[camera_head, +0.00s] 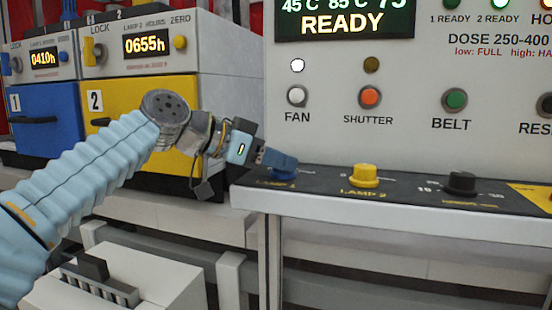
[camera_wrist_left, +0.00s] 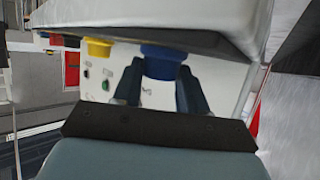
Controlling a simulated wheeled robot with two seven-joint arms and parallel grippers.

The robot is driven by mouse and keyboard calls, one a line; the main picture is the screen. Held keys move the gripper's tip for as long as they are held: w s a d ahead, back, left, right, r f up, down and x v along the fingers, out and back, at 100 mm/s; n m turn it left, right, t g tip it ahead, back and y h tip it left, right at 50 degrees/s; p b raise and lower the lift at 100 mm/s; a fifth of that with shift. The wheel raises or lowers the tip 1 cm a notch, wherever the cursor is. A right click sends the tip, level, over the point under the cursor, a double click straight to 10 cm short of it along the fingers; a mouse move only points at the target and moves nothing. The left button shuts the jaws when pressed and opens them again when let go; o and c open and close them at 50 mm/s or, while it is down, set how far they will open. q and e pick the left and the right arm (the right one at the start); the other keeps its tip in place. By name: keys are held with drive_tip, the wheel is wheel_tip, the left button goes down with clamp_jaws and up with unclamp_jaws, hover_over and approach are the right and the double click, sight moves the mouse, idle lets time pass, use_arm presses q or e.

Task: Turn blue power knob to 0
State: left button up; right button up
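The blue power knob (camera_head: 284,174) sits at the left end of the sloped dark control strip, above the LAMP 1 label. My left gripper (camera_head: 280,162) reaches it from the left and hides most of it. In the left wrist view the blue knob (camera_wrist_left: 163,62) is between the tips of the two fingers of my left gripper (camera_wrist_left: 160,78). No clear gap shows between the fingertips and the knob's sides, so the gripper looks shut on it. The knob's pointer and the 0 mark are hidden. My right gripper is not in view.
On the same strip are a yellow LAMP 2 knob (camera_head: 364,175) and a black knob (camera_head: 462,184). The panel behind has FAN (camera_head: 297,96), SHUTTER (camera_head: 370,97) and BELT (camera_head: 454,100) buttons. Blue (camera_head: 48,120) and yellow (camera_head: 150,168) lamp units stand left, close behind my left arm.

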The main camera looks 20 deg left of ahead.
use_arm(q)
drive_tip(key=c, duration=0.4)
drive_tip(key=shift+s+d+n+t+y, duration=0.1)
drive_tip(key=shift+n+t+y, duration=0.2)
drive_tip(key=shift+n+y, duration=0.1)
drive_tip(key=shift+c, duration=0.2)
drive_tip(key=shift+r+n+t+y, duration=0.1)
drive_tip(key=shift+n+t+y, duration=0.3)
drive_tip(key=shift+n+y, duration=0.1)
drive_tip(key=shift+s+d+r+n+t+y+p, duration=0.1)
drive_tip(key=shift+n+t+y+p, duration=0.3)
drive_tip(key=shift+n+y+p, duration=0.15)
drive_tip(key=shift+n+t+y+p, duration=0.3)
drive_tip(key=shift+n+y+p, duration=0.2)
drive_tip(key=shift+n+y, duration=0.15)
drive_tip(key=shift+f, duration=0.2)
drive_tip(key=o, duration=1)
drive_tip(key=shift+o, duration=0.2)
